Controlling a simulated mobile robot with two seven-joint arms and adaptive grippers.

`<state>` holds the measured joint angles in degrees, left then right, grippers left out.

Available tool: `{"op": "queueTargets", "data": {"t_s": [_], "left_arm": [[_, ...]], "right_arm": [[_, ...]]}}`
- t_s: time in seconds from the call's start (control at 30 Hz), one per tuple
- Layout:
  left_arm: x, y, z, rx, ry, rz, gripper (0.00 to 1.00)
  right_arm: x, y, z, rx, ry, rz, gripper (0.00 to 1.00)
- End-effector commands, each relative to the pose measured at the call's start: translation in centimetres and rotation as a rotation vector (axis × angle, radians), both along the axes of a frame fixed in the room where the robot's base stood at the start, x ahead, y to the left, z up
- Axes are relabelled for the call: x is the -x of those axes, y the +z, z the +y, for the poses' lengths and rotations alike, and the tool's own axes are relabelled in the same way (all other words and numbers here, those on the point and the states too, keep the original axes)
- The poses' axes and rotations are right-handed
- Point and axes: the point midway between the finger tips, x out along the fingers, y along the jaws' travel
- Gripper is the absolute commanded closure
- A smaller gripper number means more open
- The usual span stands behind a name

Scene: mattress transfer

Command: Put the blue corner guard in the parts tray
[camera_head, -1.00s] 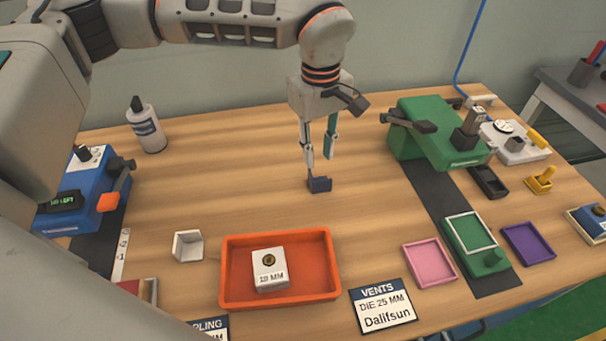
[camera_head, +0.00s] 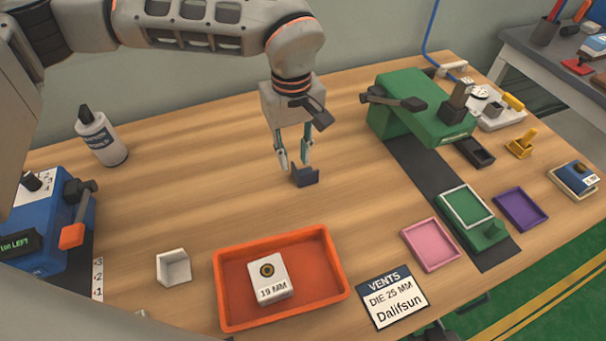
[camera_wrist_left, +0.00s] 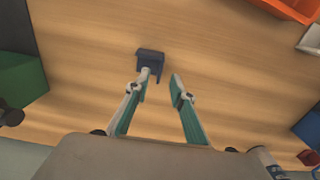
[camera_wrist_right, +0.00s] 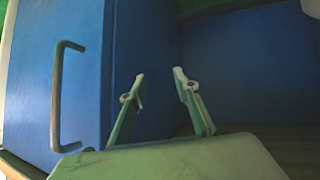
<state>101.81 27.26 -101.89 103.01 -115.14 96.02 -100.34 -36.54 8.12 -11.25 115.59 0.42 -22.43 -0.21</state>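The blue corner guard (camera_head: 306,177), a small dark blue angled piece, stands on the wooden table behind the orange tray. My left gripper (camera_head: 294,166) is open and points down right at the guard. In the left wrist view the guard (camera_wrist_left: 151,58) lies at the tip of the left-hand finger, not between the fingers; I cannot tell whether they touch. The orange tray (camera_head: 221,296), which seems to be the parts tray, holds a white block (camera_head: 268,279) marked 19 MM. My right gripper (camera_wrist_right: 158,78) is open and empty, in the right wrist view only.
A white corner piece (camera_head: 173,267) stands left of the tray. A bottle (camera_head: 101,138) and blue device (camera_head: 45,225) are farther left. A green machine (camera_head: 420,108), pink tray (camera_head: 430,244) and label card (camera_head: 394,297) are right. A blue panel with handle (camera_wrist_right: 57,100) is near my right gripper.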

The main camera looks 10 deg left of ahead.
Motion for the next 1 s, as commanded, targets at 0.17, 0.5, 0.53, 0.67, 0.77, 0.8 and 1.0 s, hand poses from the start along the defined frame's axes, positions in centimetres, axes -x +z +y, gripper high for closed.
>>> {"op": "queueTargets", "data": {"t_s": [0.17,0.5,0.53,0.67,0.77,0.8,1.0], "left_arm": [[-0.2,-2.8,0.1,0.0,-0.001,0.005,0.76],[-0.3,-4.3,0.1,0.001,0.0,0.001,0.76],[-0.3,-4.3,0.1,0.001,0.0,0.001,0.79],[-0.3,-4.3,0.1,0.0,0.0,0.001,1.0],[-0.3,-4.3,0.1,0.0,0.0,0.001,1.0],[-0.3,-4.2,0.1,0.0,0.0,0.001,1.0],[-0.3,-4.2,0.1,0.001,0.0,0.001,1.0]], "right_arm": [[0.0,-0.2,0.0,0.002,0.001,0.0,0.69],[-1.1,0.6,0.1,0.002,0.002,-0.024,0.69],[-1.2,0.6,0.1,0.002,0.002,-0.024,0.69],[-1.1,0.5,0.1,0.002,0.002,-0.023,0.69],[-1.0,0.4,0.1,0.002,0.002,-0.019,0.69],[-0.9,0.3,0.1,0.002,0.003,-0.017,0.69],[-0.5,-0.1,0.1,0.003,0.003,-0.007,0.69]]}}
